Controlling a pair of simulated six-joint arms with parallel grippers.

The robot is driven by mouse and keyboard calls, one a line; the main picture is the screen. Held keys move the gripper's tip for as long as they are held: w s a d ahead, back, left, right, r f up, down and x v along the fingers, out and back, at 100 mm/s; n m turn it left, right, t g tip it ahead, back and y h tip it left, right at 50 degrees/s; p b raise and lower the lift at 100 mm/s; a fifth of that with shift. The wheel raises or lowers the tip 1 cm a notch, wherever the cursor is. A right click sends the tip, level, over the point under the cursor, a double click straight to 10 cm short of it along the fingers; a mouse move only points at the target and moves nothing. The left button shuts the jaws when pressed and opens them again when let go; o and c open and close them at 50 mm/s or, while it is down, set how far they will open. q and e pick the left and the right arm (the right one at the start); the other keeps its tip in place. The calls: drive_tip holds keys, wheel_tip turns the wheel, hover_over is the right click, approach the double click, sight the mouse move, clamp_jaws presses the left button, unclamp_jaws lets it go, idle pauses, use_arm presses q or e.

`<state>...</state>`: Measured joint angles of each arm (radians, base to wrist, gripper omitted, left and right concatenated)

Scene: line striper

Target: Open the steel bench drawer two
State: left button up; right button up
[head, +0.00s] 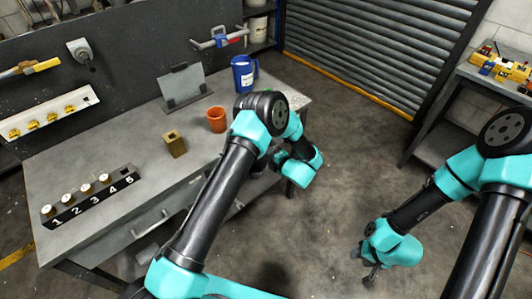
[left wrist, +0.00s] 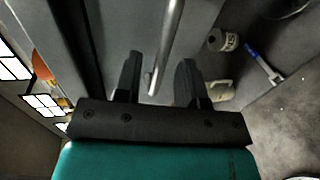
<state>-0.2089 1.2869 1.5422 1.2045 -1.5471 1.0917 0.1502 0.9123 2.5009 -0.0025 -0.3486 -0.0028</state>
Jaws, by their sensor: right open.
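The steel bench (head: 105,150) stands at the left in the head view, with drawers in its front. One bar handle (head: 150,224) shows on the left drawer front. My left gripper (head: 255,166) is at the bench's right front, partly hidden by my own arm. In the left wrist view my left gripper (left wrist: 159,78) is open, and a steel bar handle (left wrist: 170,40) runs between its fingers in the picture. I cannot tell whether they touch it. Drawer numbers are not readable. My right gripper (head: 371,276) is open and empty, low over the floor at the right.
On the bench top are an orange cup (head: 217,120), a brass block (head: 175,144), a blue jug (head: 244,73) and a numbered rack (head: 90,199). A white can (left wrist: 222,40) and a cream jug (left wrist: 220,91) show below. The floor (head: 330,125) between bench and shutter is clear.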

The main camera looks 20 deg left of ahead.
use_arm(q)
drive_tip(key=shift+x, duration=1.15)
clamp_jaws()
